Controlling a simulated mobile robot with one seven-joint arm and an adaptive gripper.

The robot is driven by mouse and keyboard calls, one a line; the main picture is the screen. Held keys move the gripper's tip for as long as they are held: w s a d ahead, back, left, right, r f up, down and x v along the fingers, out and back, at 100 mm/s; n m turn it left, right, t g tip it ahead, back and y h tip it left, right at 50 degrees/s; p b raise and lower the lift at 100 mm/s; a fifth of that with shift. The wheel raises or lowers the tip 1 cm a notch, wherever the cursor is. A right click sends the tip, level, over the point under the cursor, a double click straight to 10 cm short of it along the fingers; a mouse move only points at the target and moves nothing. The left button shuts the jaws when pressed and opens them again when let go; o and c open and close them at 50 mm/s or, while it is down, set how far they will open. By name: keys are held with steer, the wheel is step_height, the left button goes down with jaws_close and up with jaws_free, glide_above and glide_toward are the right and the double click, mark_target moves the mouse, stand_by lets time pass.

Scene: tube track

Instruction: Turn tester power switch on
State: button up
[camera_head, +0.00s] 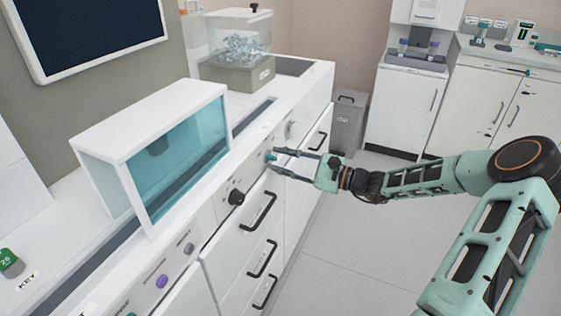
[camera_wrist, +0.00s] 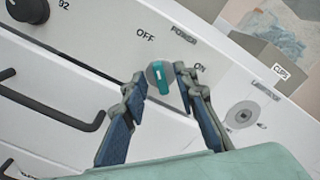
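The tester power switch is a round grey knob with a teal handle (camera_wrist: 160,78), set in the white panel front. In the wrist view, the OFF label (camera_wrist: 146,35) is above it, the POWER label (camera_wrist: 184,36) is above right, and the ON label (camera_wrist: 200,67) is to its right. The handle's upper end points roughly toward OFF. My gripper (camera_wrist: 162,80) is open, with one fingertip on each side of the knob. Whether the fingertips touch the knob is unclear. In the head view, my gripper (camera_head: 272,160) reaches the panel and partly hides the switch.
A black knob (camera_head: 236,197) is left of the switch in the head view. Drawers with black handles (camera_head: 262,210) lie below the panel. A teal-windowed box (camera_head: 180,155) stands on the counter, and a clear bin labelled CLIPS (camera_head: 238,45) stands farther back. The floor at right is clear.

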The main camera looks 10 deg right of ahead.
jaws_close()
steer(key=shift+a+r+p, duration=0.1)
steer(key=shift+r+p, duration=0.05)
steer(key=shift+p, duration=0.15)
steer(key=m+p, duration=0.4)
steer(key=m, duration=0.2)
steer(key=m+p, duration=0.4)
steer(key=m, duration=0.2)
steer(key=m+p, duration=0.4)
steer(key=m, duration=0.1)
steer(key=shift+w+d+m+p, duration=0.25)
steer(key=shift+w+m+p, duration=0.05)
steer(key=shift+m, duration=0.1)
stand_by(0.4)
jaws_free()
